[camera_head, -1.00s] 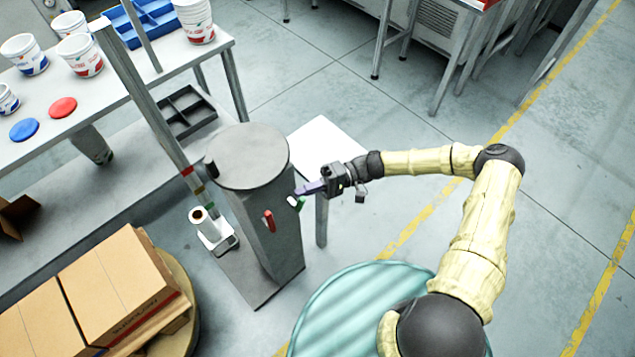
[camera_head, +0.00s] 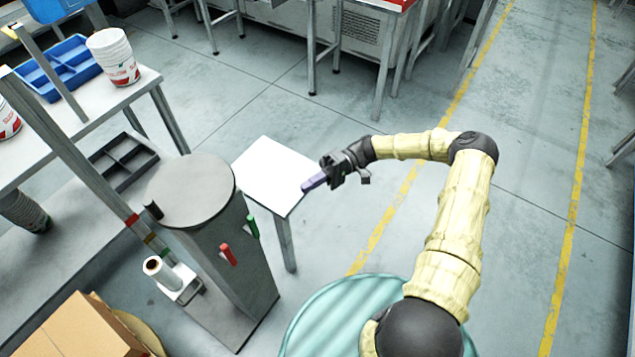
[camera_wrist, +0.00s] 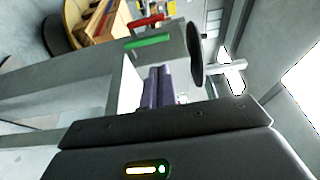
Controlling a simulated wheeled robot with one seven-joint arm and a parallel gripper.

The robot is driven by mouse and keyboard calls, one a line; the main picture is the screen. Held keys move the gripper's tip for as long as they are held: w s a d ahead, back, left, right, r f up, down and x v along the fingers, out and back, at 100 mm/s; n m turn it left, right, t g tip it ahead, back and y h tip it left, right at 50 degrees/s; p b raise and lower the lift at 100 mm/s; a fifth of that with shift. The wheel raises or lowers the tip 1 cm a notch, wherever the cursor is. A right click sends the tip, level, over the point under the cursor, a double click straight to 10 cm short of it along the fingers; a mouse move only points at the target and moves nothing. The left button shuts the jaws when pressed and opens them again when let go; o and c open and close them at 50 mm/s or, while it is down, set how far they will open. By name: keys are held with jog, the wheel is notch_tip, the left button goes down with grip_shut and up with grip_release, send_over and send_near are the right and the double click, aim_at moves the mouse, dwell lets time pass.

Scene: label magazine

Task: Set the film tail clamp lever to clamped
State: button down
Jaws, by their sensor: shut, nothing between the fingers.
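A grey column (camera_head: 240,290) with a round top (camera_head: 192,190) carries a red lever (camera_head: 228,254) and a green lever (camera_head: 252,226) on its side. Both handles point upward, leaning slightly left. I cannot read any label that tells which one is the film tail clamp. My gripper (camera_head: 306,186) is shut and empty, to the right of the green lever and clear of it. In the wrist view, its purple-grey fingers (camera_wrist: 158,86) point toward the column; the green lever (camera_wrist: 148,41) and the red lever (camera_wrist: 147,20) show beyond the fingertips.
A white-topped table (camera_head: 268,168) stands behind the column, near my gripper. A white roll (camera_head: 160,270) sits on a holder at the column's left. A metal post (camera_head: 80,160) and a bench with a blue tray (camera_head: 62,66) are further left. Cartons (camera_head: 75,325) lie at lower left.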

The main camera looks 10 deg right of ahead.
jog(key=shift+v, duration=1.1)
jog(key=a+b, duration=0.2)
jog(key=s+a+b, duration=0.1)
jog(key=a+b, duration=0.1)
jog(key=a, duration=0.1)
jog(key=s+a+b, duration=0.1)
jog(key=a+b, duration=0.1)
jog(key=shift+s+a+r, duration=0.15)
jog(key=shift+a+r, duration=0.4)
jog(key=shift+r, duration=0.05)
jog(key=p+x, duration=0.1)
jog(key=x, duration=0.9)
